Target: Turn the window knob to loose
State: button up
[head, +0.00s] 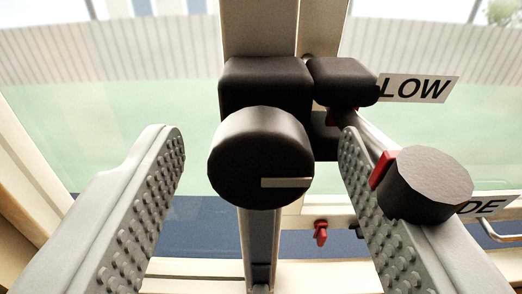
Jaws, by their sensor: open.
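A black round knob (255,150) is in the middle of the head view, on a black block fixed to a pale upright bar. A light line on its face runs from near the middle to the right edge and is about level. My gripper (258,135) is open, with one studded grey finger to the left of this knob and one to the right. Gaps show between the knob and both fingers. A second black knob (427,183) shows at the right, overlapping the right finger in the picture. No label reading "loose" shows, and I cannot tell which knob is the window knob.
A black block (343,82) with a "LOW" label (418,88) is at the upper right. A partly hidden label (488,207) ends in "DE". A small red part (320,232) hangs below. Glass (80,130) and pale frame bars lie behind.

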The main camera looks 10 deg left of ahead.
jog(key=c, duration=1)
jog(key=n, duration=0.4)
jog(key=shift+n, duration=0.3)
jog(key=n, duration=0.4)
jog(key=shift+n, duration=0.3)
jog(key=n, duration=0.4)
jog(key=shift+a+f+n, duration=0.1)
jog(key=shift+n, duration=0.2)
jog(key=shift+f+n, duration=0.1)
jog(key=shift+n, duration=2)
